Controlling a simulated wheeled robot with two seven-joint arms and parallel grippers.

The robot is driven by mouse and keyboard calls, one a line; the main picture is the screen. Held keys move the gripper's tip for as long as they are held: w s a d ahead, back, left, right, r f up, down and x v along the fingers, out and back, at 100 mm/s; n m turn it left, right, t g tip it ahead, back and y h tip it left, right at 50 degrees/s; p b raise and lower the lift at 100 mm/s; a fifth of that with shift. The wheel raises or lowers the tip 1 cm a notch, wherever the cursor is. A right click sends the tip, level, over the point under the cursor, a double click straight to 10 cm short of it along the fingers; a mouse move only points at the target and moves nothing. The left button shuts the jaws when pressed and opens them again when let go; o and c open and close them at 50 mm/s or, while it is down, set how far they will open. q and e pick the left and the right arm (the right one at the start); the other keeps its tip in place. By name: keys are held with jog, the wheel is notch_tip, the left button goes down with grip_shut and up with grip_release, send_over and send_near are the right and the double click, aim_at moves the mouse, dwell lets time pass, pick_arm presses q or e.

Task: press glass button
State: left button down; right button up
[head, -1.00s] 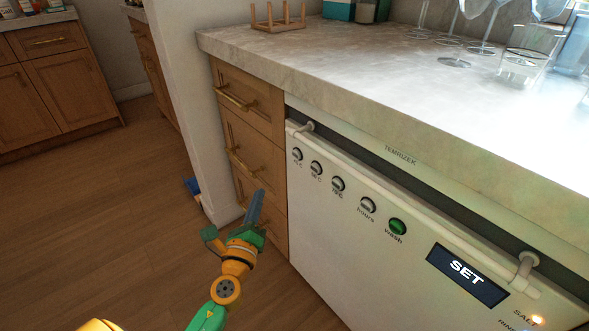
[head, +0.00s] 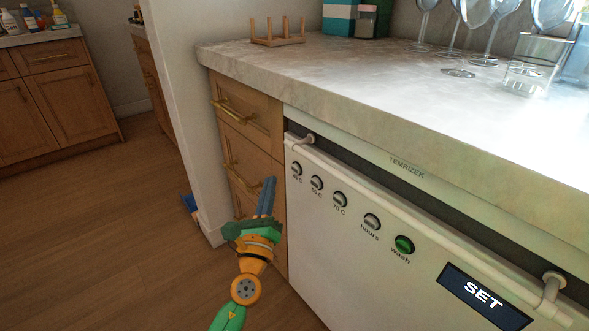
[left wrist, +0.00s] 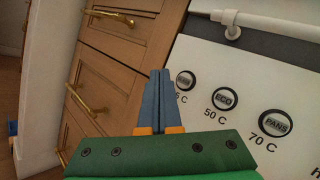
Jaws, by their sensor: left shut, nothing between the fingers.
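The white dishwasher front (head: 335,250) carries a row of round buttons. The leftmost button (head: 297,169) also shows in the left wrist view (left wrist: 186,80); its word is too small to read surely and its label ends in "5 C". To its right are the ECO button (left wrist: 224,98) over "50 C" and the PANS button (left wrist: 277,123) over "70 C". My left gripper (head: 268,181) is shut and empty, its blue fingers pointing up in front of the wooden drawers, left of the leftmost button and apart from it. My right gripper is out of view.
A green wash button (head: 404,244) and a SET display (head: 484,297) are farther right. Drawer handles (head: 236,112) and the dishwasher's handle bar (head: 420,208) stick out. Glasses stand on the counter (head: 330,80). The floor at left is clear.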

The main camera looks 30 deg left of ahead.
aim_at(296, 169)
pick_arm(q)
jog(key=w, duration=0.1)
jog(key=w+d, duration=0.1)
jog(key=w, duration=0.1)
jog(key=shift+w+d, duration=0.25)
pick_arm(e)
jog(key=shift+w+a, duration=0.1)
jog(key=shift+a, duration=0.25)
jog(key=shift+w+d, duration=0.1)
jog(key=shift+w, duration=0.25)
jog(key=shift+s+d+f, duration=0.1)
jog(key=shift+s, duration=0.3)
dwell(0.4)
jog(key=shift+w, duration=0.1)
pick_arm(q)
jog(key=shift+w+d+b, duration=0.15)
jog(key=shift+w+b, duration=0.2)
jog(key=shift+w, duration=0.05)
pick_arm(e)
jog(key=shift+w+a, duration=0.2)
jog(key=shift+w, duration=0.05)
